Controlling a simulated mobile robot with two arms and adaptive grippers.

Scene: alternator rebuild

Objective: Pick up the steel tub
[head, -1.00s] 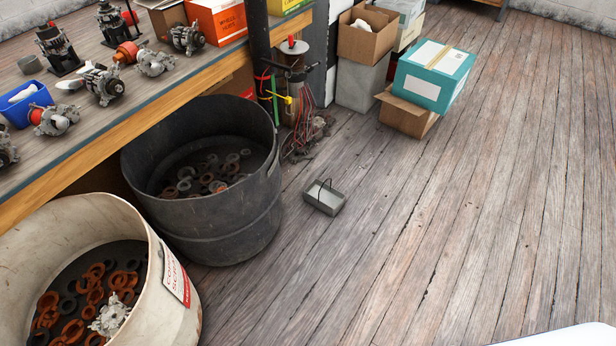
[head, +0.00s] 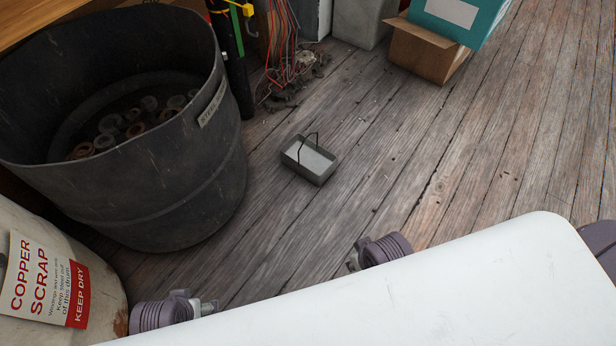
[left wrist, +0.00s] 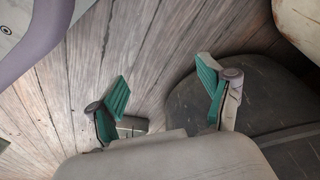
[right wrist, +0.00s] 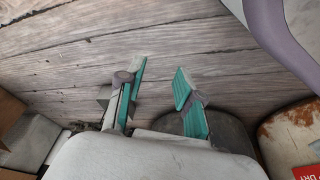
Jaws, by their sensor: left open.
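The steel tub (head: 322,174) is a small grey open rectangular tray with a thin dark wire handle standing up over it. It sits upright on the plank floor in the head view, to the right of the dark drum, and looks empty. My left gripper (left wrist: 163,85) is open and empty in the left wrist view, above floor and a dark drum. A small grey shape behind its left finger may be the tub. My right gripper (right wrist: 160,78) has its fingers apart with nothing between them. A grey patch behind its left finger is unclear.
A large dark drum (head: 170,200) of rusty rings stands left of the tub. A cream copper scrap drum (head: 95,290) is nearer. Loose wires (head: 285,60) and a cardboard box (head: 425,55) lie beyond. Floor right of the tub (head: 450,150) is clear.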

